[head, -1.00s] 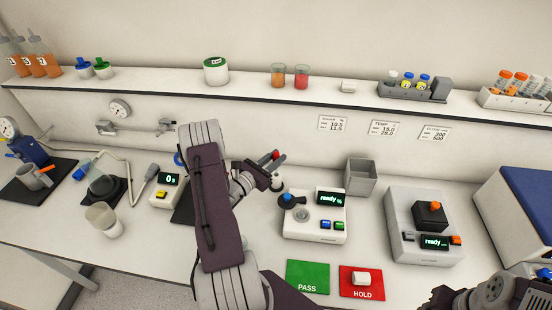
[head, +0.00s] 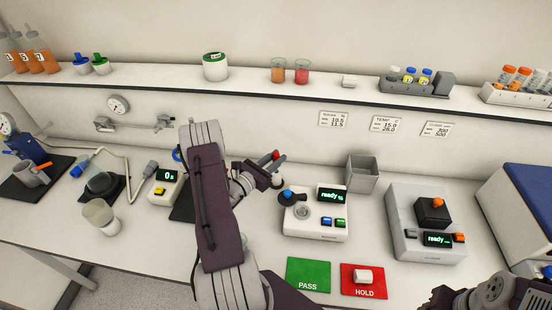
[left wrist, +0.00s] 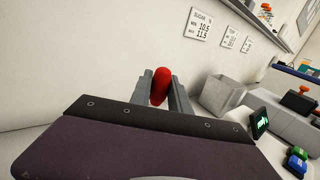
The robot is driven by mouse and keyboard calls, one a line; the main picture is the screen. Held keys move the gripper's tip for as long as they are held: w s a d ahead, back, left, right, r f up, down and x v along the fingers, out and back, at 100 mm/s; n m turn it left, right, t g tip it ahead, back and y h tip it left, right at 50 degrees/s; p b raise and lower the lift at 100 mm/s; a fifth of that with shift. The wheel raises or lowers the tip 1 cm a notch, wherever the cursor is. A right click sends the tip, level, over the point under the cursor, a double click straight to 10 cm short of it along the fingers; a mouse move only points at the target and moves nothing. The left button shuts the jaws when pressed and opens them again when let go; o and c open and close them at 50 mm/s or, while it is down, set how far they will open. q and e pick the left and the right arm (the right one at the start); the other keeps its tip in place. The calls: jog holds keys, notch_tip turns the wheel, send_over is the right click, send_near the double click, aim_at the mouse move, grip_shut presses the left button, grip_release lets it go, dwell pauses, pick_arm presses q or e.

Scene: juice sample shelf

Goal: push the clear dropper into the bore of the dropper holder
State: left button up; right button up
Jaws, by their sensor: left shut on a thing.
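My left gripper (head: 272,164) is shut on the clear dropper, whose red bulb (head: 275,155) shows between the fingers. In the left wrist view the red bulb (left wrist: 161,86) sits between the two grey fingers (left wrist: 160,90). The dropper's clear tube is hidden behind the bulb and gripper. A small white piece (head: 277,182) shows just below the gripper; I cannot tell whether it is the dropper holder. The bore is not visible, nor whether the tube is in it. Only part of my right arm shows at the lower right; its fingers are out of view.
A white meter reading "ready" (head: 316,226) stands right of the gripper, with a grey open bin (head: 361,178) behind it. Green PASS (head: 308,274) and red HOLD (head: 363,288) mats lie in front. The shelf (head: 330,88) runs above.

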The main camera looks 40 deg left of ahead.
pick_arm(q)
jog(key=shift+f+b, duration=0.5)
jog(key=shift+f, duration=0.1)
jog(key=o, duration=0.9)
jog(key=shift+s, duration=0.1)
jog(key=s, duration=0.3)
jog(key=s+b, duration=0.1)
jog(key=s, duration=0.2)
jog(key=s+b, duration=0.1)
jog(key=s, duration=0.2)
jog(key=shift+a, duration=0.35)
jog(key=shift+w, duration=0.1)
